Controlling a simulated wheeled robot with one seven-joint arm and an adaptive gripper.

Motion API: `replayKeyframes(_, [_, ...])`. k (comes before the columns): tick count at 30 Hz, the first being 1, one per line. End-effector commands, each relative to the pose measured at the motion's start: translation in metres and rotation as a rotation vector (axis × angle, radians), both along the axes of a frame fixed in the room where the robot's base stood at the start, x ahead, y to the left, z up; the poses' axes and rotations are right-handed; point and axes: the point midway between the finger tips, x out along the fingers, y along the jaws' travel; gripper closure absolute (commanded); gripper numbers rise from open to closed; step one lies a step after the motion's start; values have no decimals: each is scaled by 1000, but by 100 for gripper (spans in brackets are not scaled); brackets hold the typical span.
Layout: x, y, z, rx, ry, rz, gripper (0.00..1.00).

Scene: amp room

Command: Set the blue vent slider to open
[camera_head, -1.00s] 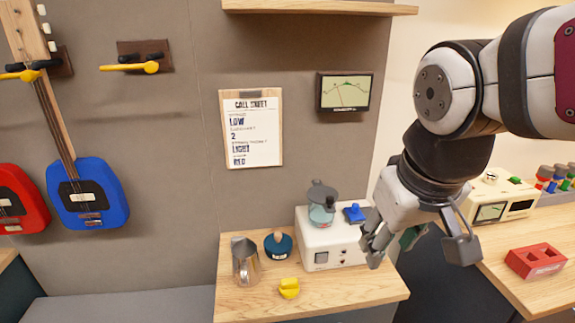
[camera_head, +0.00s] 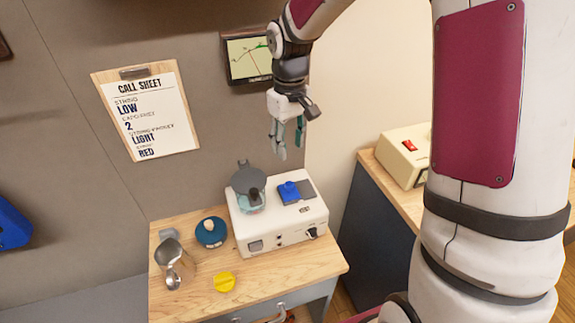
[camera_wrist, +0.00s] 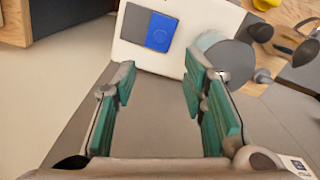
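The blue vent slider (camera_head: 289,191) sits on a dark grey plate (camera_head: 309,188) on top of a white machine (camera_head: 284,233). In the head view it is at the plate's left end, beside the grey-lidded vessel, with bare grey plate to its right. In the wrist view the blue slider (camera_wrist: 161,31) is near the top, with bare plate to its left. My gripper (camera_head: 289,148) hangs above and behind the machine, fingers pointing down. In the wrist view its teal-padded fingers (camera_wrist: 160,78) are spread with nothing between them. It is apart from the slider.
A grey-lidded vessel (camera_head: 247,188) stands on the machine close to the slider. A metal jug (camera_head: 170,255), a blue round item (camera_head: 211,232) and a yellow piece (camera_head: 224,282) are on the wooden top. A wall meter (camera_head: 248,58) hangs behind my gripper.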

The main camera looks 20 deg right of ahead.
Motion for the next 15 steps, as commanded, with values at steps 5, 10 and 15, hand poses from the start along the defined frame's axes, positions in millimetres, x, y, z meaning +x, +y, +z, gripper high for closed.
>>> replayKeyframes(5, [-1,0,-19,0,5,0,61])
replayKeyframes(10, [-2,0,-51,1,7,1,61])
replayKeyframes(15, [-3,1,-85,1,7,1,61])
